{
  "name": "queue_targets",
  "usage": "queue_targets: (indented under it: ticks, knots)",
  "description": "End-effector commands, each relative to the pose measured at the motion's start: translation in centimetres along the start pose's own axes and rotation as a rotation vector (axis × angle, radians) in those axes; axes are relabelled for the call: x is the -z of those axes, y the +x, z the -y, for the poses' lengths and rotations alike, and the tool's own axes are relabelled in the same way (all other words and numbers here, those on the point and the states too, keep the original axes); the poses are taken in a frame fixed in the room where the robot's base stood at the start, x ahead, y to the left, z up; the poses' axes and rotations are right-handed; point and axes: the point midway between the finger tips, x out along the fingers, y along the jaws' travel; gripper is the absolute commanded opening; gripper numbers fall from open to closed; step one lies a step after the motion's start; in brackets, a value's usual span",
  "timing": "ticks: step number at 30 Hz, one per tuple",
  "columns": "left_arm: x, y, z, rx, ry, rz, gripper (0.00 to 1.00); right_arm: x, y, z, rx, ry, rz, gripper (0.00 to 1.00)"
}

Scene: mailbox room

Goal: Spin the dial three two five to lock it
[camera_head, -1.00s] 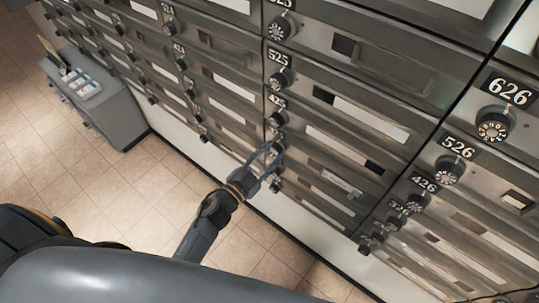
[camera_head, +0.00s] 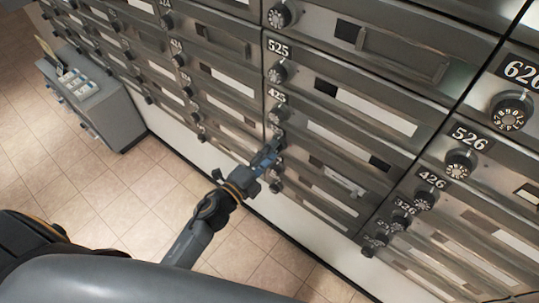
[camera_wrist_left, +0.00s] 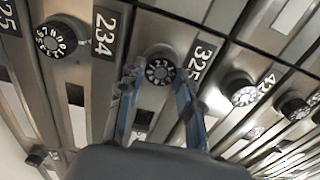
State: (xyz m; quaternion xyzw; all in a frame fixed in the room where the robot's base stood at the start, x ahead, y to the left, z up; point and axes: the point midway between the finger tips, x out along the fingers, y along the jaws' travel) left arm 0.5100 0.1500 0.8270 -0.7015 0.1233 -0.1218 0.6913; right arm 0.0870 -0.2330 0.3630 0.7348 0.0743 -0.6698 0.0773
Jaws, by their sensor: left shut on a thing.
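The dial for box 325 (camera_wrist_left: 160,68) is round and dark with a white-numbered face, beside its black "325" label (camera_wrist_left: 200,62) in the left wrist view. My left gripper (camera_wrist_left: 158,78) has one blue-grey finger on each side of this dial and is shut on it. In the head view the left gripper (camera_head: 270,152) reaches the lower part of the middle mailbox column, below the 425 dial (camera_head: 277,114). The gripped dial is largely hidden there by the fingers. My right gripper is not in view.
Other dials stick out close by, such as the 234 dial (camera_wrist_left: 62,36) and another dial (camera_wrist_left: 240,88) in the left wrist view. The metal mailbox wall (camera_head: 400,105) fills the right. A grey cabinet (camera_head: 105,105) stands at the left. The tiled floor (camera_head: 120,190) is clear.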

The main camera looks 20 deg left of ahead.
Motion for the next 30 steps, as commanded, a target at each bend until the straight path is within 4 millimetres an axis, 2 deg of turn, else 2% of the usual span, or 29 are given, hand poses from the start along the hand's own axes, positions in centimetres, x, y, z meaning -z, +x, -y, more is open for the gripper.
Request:
queue_targets:
  ticks: [30]
  knots:
    - [0.0, -0.1, -0.5, -0.001, 0.965, -0.004, 0.03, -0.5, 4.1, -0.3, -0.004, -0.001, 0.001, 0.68]
